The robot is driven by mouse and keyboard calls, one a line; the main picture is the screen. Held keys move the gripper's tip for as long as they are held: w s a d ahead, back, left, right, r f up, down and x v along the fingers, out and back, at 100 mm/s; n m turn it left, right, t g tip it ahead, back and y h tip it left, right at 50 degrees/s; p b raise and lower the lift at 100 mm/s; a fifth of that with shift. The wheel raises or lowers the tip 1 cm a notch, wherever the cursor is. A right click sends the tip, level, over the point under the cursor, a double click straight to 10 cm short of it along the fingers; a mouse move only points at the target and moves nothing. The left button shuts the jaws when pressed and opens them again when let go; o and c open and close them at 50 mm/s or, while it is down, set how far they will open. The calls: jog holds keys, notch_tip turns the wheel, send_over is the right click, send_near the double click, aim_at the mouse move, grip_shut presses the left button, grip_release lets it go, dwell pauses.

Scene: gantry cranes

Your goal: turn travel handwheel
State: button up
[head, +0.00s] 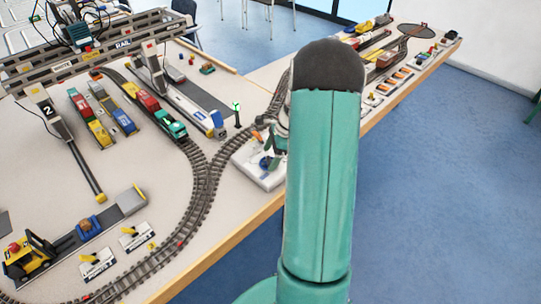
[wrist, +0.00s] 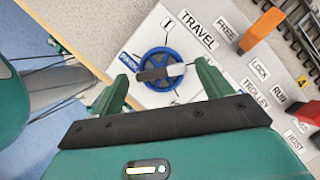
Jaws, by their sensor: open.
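The travel handwheel (wrist: 163,69) is a blue wheel with a dark and grey bar across it. It is mounted on a white control panel (wrist: 150,30), beside a label reading TRAVEL. My gripper (wrist: 160,88) is open in the wrist view, with one green finger on each side of the wheel's lower part. I cannot tell whether either finger touches the wheel. In the head view the handwheel (head: 264,163) shows small on the panel, left of my green arm. My arm hides part of the panel there.
An orange lever (wrist: 262,29) and labels FREE, LOCK, TROLLEY, RUN and HOIST are on the panel. A smaller orange-red part (wrist: 303,112) is at right. Toy track (head: 205,170) curves past the panel's left. A gantry crane (head: 95,60) stands over model trains at upper left.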

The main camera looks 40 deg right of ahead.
jog(key=shift+a+f, duration=0.1)
jog(key=shift+f, duration=0.25)
jog(key=c, duration=1)
jog(key=shift+w+n, duration=0.1)
jog(key=shift+n, duration=0.2)
jog(key=n+g, duration=0.1)
jog(key=n, duration=0.2)
jog(key=n+g, duration=0.1)
jog(key=n, duration=0.2)
jog(key=shift+w+g+y, duration=0.2)
jog(key=shift+g+y, duration=0.1)
jog(key=n+g, duration=0.1)
jog(key=n, duration=0.2)
jog(key=shift+w+r+n, duration=0.1)
jog(key=shift+n, duration=0.3)
jog(key=shift+n+g+h, duration=0.4)
jog(key=shift+n+g, duration=0.4)
jog(key=shift+n, duration=0.8)
